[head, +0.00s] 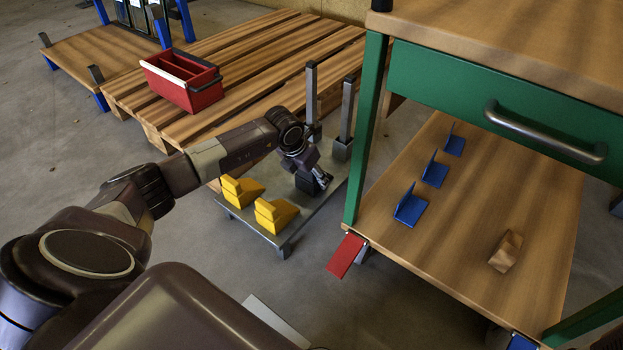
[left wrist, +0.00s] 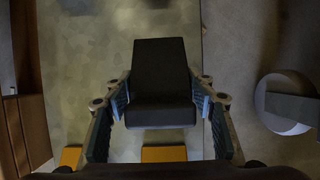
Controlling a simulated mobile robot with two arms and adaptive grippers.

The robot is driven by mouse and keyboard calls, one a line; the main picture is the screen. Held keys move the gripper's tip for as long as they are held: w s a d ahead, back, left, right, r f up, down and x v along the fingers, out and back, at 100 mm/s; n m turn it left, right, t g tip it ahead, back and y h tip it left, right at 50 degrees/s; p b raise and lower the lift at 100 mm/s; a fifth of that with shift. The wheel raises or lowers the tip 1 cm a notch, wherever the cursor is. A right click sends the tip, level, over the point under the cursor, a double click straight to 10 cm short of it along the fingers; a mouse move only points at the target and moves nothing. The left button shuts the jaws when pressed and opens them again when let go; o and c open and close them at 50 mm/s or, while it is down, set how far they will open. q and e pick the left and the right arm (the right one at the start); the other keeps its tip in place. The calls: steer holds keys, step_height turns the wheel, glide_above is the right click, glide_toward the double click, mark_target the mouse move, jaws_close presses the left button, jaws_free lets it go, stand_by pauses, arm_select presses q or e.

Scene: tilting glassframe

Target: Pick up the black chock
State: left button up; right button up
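The black chock (left wrist: 159,82) sits on the grey metal platform of a low cart (head: 270,222). In the left wrist view it lies between the two fingertips of my left gripper (left wrist: 160,100), with one finger on each side. The fingers are spread apart, and I cannot tell whether the pads touch its sides. In the head view my left gripper (head: 320,180) points down at the chock (head: 307,183), which it partly hides.
Two yellow chocks (head: 241,190) (head: 276,214) stand on the cart beside the black one. Metal posts (head: 346,115) rise behind the gripper. A green-framed workbench (head: 367,130) is close on the right, with blue brackets (head: 410,207) on its lower shelf. A red toolbox (head: 183,83) sits on a pallet.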

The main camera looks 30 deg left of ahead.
arm_select(q)
steer(key=c, duration=0.7)
steer(key=shift+c, duration=0.2)
